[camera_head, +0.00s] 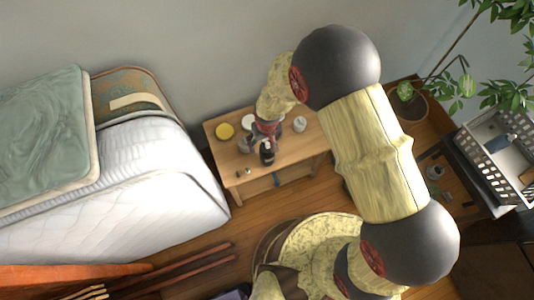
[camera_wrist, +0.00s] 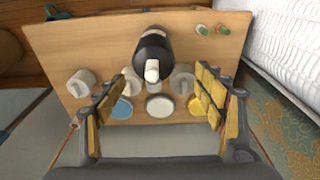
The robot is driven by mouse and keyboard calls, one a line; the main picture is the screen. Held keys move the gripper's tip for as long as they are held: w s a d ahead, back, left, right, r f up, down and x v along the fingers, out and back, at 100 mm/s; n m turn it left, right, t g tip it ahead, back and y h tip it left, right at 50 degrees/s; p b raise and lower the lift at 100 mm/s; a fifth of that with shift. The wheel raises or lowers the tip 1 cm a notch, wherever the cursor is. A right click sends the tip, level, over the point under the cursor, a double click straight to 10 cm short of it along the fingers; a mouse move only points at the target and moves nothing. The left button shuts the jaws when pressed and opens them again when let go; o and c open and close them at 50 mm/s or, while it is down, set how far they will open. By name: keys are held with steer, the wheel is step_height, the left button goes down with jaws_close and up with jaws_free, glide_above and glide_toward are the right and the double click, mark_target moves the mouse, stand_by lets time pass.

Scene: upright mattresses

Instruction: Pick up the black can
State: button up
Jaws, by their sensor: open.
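A black can-like object (camera_wrist: 153,48) with a narrow white top stands on the small wooden table (camera_wrist: 85,45), in the upper middle of the wrist view. In the head view the dark object (camera_head: 267,153) shows near the table's front edge, partly covered by my gripper. My gripper (camera_wrist: 158,98) is open, with its yellow-padded fingers wide apart and nothing held between them. The black object lies beyond the fingertips in the wrist view. In the head view my gripper (camera_head: 267,132) is above the table, and its fingers are hard to make out.
Several pale cups and jars stand close together between and beyond the fingers, including a white jar (camera_wrist: 80,83). A yellow lid (camera_head: 224,131) lies at the table's left. Two small bottles (camera_wrist: 212,29) stand near one edge. An upright mattress (camera_head: 110,175) is left of the table.

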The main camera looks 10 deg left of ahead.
steer(key=f+b, duration=0.1)
steer(key=f, duration=0.3)
steer(key=f+b, duration=0.1)
steer(key=f, duration=0.1)
steer(key=shift+w+d+f+b, duration=0.1)
steer(key=shift+w+d+b, duration=0.2)
steer(key=shift+c, duration=1)
jaws_close()
